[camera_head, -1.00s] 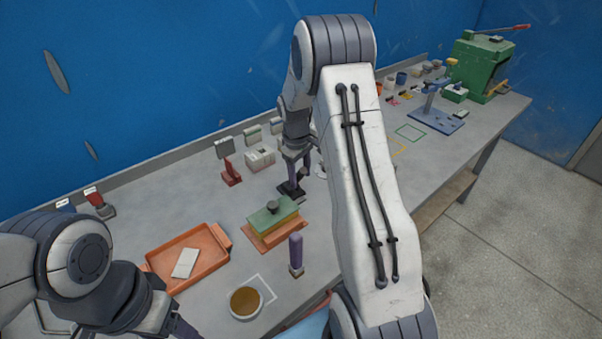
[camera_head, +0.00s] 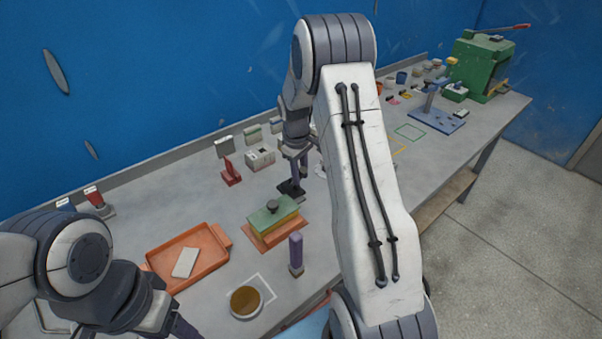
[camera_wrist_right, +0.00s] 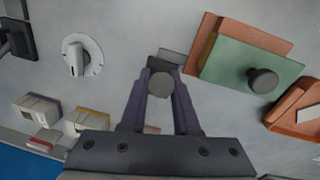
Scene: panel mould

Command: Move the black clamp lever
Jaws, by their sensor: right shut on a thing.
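In the head view the right gripper (camera_head: 299,170) points down behind the green-topped mould, at a black clamp (camera_head: 291,191) on the bench. In the right wrist view its purple fingers (camera_wrist_right: 160,84) are shut on a round grey end, which I take to be the clamp lever's tip. A dark flat base (camera_wrist_right: 172,56) shows just beyond the fingertips. My fingers hide most of the lever, so its tilt is unclear. The left gripper (camera_head: 184,328) is at the bottom left edge, mostly cut off; its jaws cannot be judged.
The mould (camera_head: 273,220) with a knob sits on an orange plate close to the right gripper. A red clamp (camera_head: 231,172) and white box (camera_head: 261,158) stand left of it. A purple handle (camera_head: 296,252) stands in front. An orange tray (camera_head: 220,262) lies left.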

